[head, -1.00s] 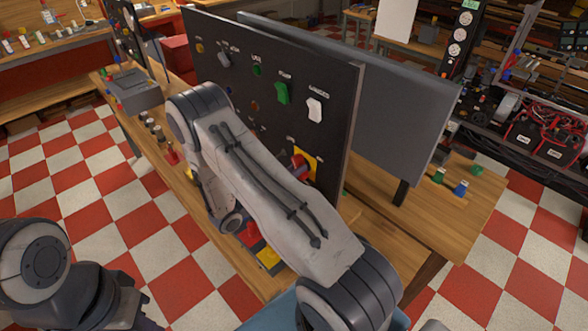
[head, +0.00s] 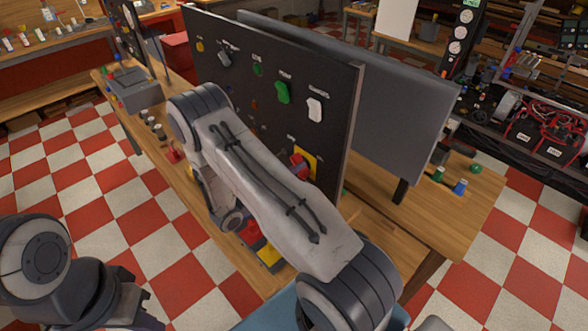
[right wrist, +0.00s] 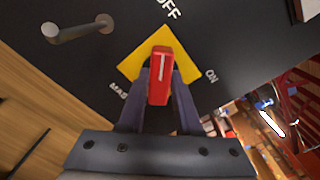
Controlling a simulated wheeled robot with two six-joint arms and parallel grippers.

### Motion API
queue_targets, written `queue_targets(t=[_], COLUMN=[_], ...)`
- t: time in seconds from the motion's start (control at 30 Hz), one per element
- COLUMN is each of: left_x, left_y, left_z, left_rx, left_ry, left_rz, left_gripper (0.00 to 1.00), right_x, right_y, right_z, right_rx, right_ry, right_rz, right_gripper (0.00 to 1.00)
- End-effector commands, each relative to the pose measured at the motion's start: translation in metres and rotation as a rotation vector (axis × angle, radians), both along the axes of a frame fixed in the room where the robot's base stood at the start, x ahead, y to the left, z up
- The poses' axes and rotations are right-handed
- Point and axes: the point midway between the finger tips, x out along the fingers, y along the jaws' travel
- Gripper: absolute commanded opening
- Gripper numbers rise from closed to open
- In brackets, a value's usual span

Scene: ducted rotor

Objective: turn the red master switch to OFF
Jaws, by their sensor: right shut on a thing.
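The red master switch (right wrist: 160,75) is a red handle with a white line, on a yellow plate (right wrist: 131,68) on the black panel. In the right wrist view the handle stands upright in the picture, its white line pointing roughly toward the OFF lettering at the top; ON is to the right. My right gripper (right wrist: 159,88) is shut on the handle, one finger on each side. In the head view the switch (head: 299,165) shows on its yellow plate, tilted, just beyond my right forearm, which hides most of the gripper. My left gripper is not visible.
The black panel (head: 330,75) also carries a green switch (head: 283,92) and a white switch (head: 315,109). A grey peg (right wrist: 80,30) sticks out near the master switch. A grey board (head: 400,95) stands behind the panel on the wooden bench (head: 440,225).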

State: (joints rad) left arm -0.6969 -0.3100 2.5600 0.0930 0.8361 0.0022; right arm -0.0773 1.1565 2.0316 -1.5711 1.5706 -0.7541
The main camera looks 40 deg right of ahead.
Motion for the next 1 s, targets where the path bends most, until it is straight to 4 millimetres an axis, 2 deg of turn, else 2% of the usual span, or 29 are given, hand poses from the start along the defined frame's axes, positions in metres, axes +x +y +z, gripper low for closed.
queue_targets(t=[0.13,0.17,0.2,0.23,0.63,0.77,1.0], left_x=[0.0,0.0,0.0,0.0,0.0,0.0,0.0], left_y=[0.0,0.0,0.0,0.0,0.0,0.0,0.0], left_z=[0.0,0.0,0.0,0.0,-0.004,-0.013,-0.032], left_rx=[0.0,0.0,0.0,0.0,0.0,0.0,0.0], left_ry=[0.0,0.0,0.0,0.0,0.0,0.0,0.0], left_rz=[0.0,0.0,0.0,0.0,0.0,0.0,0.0], left_gripper=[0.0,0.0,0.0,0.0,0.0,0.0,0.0], right_x=[0.0,0.0,0.0,0.0,0.0,0.0,-0.004], right_y=[0.001,0.001,0.001,0.0,0.005,0.025,0.073], right_z=[0.0,0.0,0.0,0.0,-0.001,-0.004,-0.004], right_rx=[0.0,0.0,0.0,0.0,-0.001,0.0,0.0], right_ry=[0.003,0.003,0.003,0.003,0.0,-0.001,-0.002], right_rz=[0.003,0.003,0.003,0.003,0.002,0.007,0.007], right_gripper=[0.0,0.36,0.52,0.62,0.62,0.62,0.62])
